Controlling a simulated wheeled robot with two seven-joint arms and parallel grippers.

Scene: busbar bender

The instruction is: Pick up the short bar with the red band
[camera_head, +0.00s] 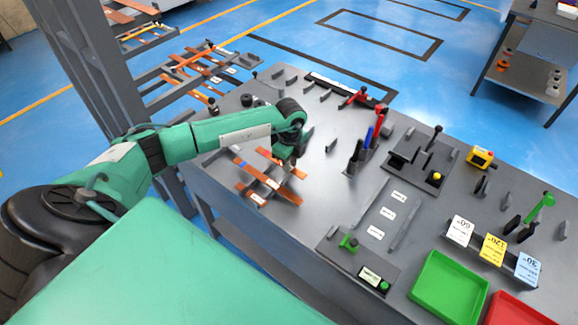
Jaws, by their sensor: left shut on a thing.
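Several copper-coloured bars lie on a small grey rack near the left edge of the grey table. One bar (296,173) runs under my left gripper (288,165), which comes down over it from above and is shut on it. The gripper's fingers and hand hide the middle of this bar. A longer bar (262,179) with a blue band lies beside it, to the left. Another bar end (249,193) shows at the front left. I cannot make out a red band on any of them. My right gripper is not in view.
To the right are a holder with red, blue and black-handled tools (366,140), a dark fixture plate (415,165), angle cards (492,248), a green tray (449,288) and a red tray (515,310). A bar rack (195,70) stands behind my left arm.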

